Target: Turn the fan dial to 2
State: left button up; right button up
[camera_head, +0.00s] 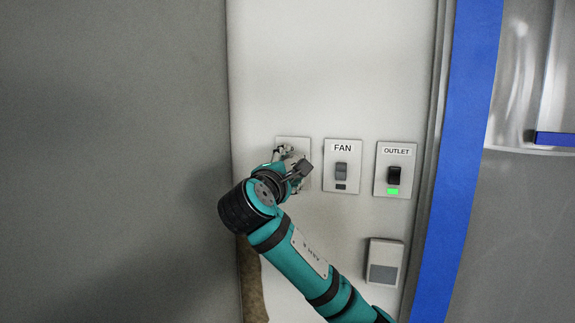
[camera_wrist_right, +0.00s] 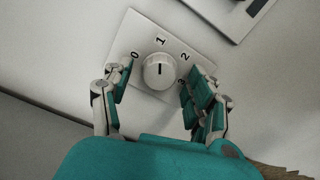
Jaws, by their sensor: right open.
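The fan dial (camera_wrist_right: 158,72) is a round white knob on a pale square plate (camera_wrist_right: 142,28) marked 0, 1, 2 and 3. Its dark mark points up toward the 1. My right gripper (camera_wrist_right: 158,80) is open, with one finger on each side of the knob and a visible gap to it on both sides. The right finger partly covers the 3. In the head view my right gripper (camera_head: 288,160) is in front of the dial plate (camera_head: 299,142) and hides the knob. My left gripper is not in view.
Right of the dial are a FAN switch (camera_head: 341,170) and an OUTLET switch (camera_head: 394,174) with a green light. A small box (camera_head: 384,262) is lower on the wall. A grey panel (camera_head: 120,150) is at the left and a blue strip (camera_head: 462,150) at the right.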

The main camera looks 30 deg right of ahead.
jog(key=shift+c, duration=0.2)
jog(key=c, duration=1.1)
jog(key=shift+f, duration=0.1)
jog(key=shift+a+f+m+b, duration=0.1)
jog(key=shift+f+m+b, duration=0.05)
jog(key=shift+m+b, duration=2.2)
jog(key=shift+m, duration=0.15)
jog(key=m+b, duration=0.2)
jog(key=m, duration=0.1)
jog(key=shift+m, duration=0.3)
jog(key=shift+m+b, duration=1)
jog(key=shift+m, duration=0.5)
jog(key=shift+r, duration=0.2)
